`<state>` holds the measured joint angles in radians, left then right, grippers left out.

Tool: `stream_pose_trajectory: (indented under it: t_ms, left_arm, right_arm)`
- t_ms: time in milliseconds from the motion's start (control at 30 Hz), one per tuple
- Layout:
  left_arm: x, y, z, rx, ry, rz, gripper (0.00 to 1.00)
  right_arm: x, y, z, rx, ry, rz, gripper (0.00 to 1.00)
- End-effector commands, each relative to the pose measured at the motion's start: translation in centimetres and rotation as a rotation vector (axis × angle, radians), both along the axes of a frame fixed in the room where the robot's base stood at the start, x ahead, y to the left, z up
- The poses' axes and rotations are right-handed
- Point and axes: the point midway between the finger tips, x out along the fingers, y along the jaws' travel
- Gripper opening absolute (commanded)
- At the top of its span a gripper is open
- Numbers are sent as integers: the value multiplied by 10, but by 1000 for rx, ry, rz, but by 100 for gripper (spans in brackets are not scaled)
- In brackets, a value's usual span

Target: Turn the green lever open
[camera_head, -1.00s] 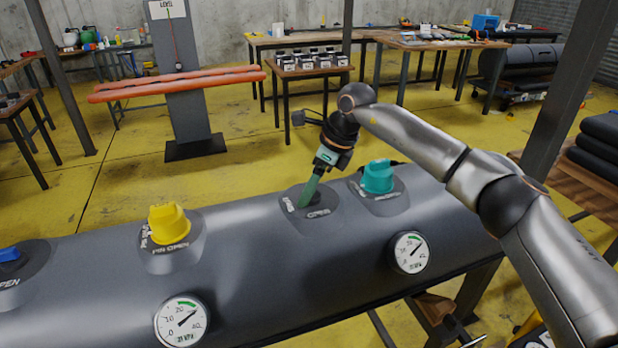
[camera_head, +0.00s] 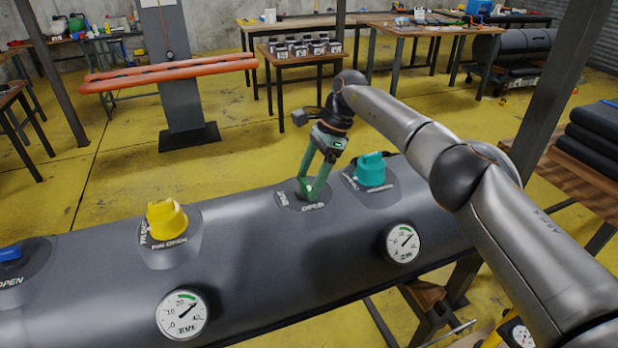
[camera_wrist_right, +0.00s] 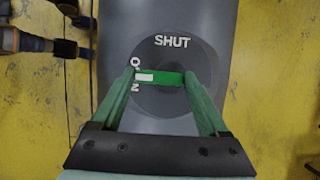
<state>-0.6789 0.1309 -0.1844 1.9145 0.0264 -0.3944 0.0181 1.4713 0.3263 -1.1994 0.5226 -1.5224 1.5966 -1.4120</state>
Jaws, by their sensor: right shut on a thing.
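The green lever (camera_wrist_right: 158,77) lies on a round dark plate on the grey tube, with a white mark on its left part. The plate carries the words SHUT at the top and OPEN at the left in the right wrist view. My right gripper (camera_wrist_right: 160,80) has its two green fingers on the lever's two ends, shut on it. In the head view my right gripper (camera_head: 312,193) reaches down to the tube between the yellow and teal knobs; the lever is mostly hidden there by the fingers. My left gripper is not in view.
The grey tube (camera_head: 260,260) carries a yellow knob (camera_head: 166,220), a teal knob (camera_head: 370,170) close right of my gripper, a blue knob (camera_head: 10,254) and two gauges (camera_head: 182,314) (camera_head: 402,243). A post (camera_head: 550,100) stands right, behind my arm.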

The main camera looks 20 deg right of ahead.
Motion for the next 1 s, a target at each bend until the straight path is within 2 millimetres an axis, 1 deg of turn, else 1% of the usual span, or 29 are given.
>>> stream_pose_trajectory:
  t_ms: [533, 567, 733, 767, 1000]
  left_arm:
    - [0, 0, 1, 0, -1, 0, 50]
    - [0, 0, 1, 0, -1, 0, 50]
    - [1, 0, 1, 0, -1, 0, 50]
    - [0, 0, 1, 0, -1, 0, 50]
    - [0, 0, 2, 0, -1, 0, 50]
  right_arm:
    - [1, 0, 2, -1, -7, 26, 22]
    - [1, 0, 2, -1, -7, 26, 80]
    - [1, 0, 1, -1, -5, 24, 99]
    - [1, 0, 1, -1, -4, 24, 100]
    - [0, -1, 2, -1, -2, 22, 100]
